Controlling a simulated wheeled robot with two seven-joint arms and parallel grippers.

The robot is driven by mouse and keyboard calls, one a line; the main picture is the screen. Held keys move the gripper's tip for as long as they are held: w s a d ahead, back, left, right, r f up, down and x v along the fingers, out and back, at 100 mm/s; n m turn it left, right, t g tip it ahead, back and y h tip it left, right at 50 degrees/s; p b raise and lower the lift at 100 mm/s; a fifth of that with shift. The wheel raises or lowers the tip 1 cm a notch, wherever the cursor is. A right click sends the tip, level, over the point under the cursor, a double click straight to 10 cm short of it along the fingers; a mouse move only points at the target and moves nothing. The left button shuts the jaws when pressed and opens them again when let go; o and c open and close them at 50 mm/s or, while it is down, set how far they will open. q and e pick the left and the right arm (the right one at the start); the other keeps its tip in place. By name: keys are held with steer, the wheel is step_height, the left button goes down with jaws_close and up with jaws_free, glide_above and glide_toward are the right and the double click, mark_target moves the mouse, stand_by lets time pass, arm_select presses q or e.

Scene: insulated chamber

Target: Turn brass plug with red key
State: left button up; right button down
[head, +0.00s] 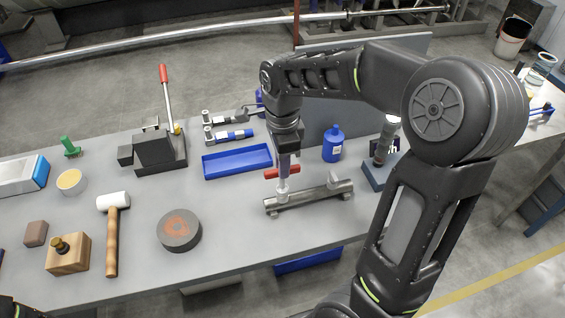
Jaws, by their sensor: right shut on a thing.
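My right gripper (286,158) points down over the grey pipe fitting (325,196) on the bench. It is shut on the red key (271,174), whose red crossbar sticks out on both sides below the jaws. The key's pale shaft stands roughly upright, its lower end at the left part of the pipe fitting. I cannot make out a brass plug there; the key and gripper cover that spot. Only a dark bit of what seems my left arm shows in the bottom left corner, with no fingers visible.
A blue tray (237,161) lies left of the gripper, and a blue bottle (333,143) stands behind the fitting. A round grey disc (180,231), a mallet (113,232) and a wooden block (69,262) lie further left. My right arm hides the bench's right part.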

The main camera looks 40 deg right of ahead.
steer(key=shift+r, duration=0.15)
steer(key=shift+r+p, duration=1.1)
steer(key=shift+r, duration=1.3)
